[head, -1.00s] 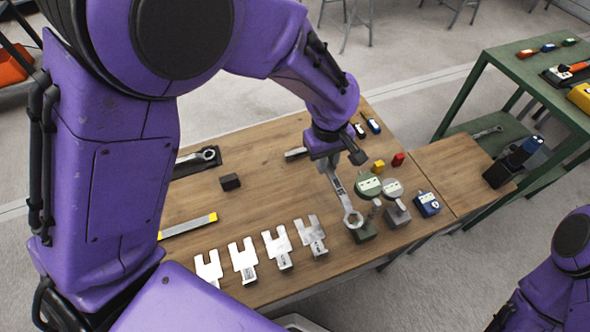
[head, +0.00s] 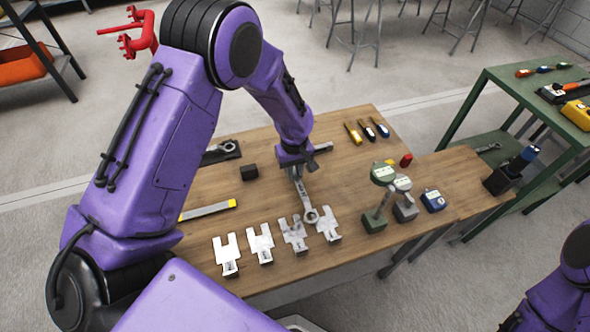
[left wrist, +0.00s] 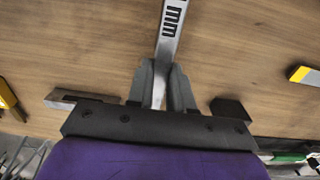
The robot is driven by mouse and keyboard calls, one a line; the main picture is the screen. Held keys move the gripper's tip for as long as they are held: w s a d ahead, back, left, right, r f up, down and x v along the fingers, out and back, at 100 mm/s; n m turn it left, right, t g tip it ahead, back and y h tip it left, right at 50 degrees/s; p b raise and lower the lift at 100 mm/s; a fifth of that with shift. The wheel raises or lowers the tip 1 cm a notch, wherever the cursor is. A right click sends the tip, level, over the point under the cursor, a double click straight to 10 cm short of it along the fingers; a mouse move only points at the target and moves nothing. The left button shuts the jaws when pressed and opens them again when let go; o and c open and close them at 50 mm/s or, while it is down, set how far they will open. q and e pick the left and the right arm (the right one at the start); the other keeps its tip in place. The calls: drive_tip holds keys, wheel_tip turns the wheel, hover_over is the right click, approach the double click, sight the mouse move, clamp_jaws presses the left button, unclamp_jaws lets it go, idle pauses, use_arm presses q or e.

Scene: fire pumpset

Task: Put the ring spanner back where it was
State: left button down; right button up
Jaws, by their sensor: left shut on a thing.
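My left gripper (head: 293,164) is shut on a silver ring spanner (head: 303,192) and points down over the wooden table (head: 350,175). In the left wrist view, the spanner's shaft (left wrist: 172,35), with "mm" marking, runs up from between the fingers (left wrist: 162,90). A second ring-ended spanner (head: 228,146) lies on a dark tray (head: 210,158) at the table's back left. My right gripper is outside the view; only part of my right arm shows.
Several silver fork-shaped plates (head: 262,243) stand along the front edge. Dial gauges (head: 383,174) and a blue box (head: 433,200) stand at right. A grey bar (head: 323,147) lies behind the gripper.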

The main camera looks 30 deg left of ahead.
sight(296, 171)
use_arm(q)
drive_tip(key=shift+w+f, duration=0.4)
drive_tip(key=shift+s+f, duration=0.1)
drive_tip(key=shift+s, duration=0.05)
drive_tip(key=shift+f, duration=0.1)
drive_tip(key=c, duration=1)
unclamp_jaws()
wheel_tip(296, 171, up, 13)
drive_tip(key=shift+f, duration=0.1)
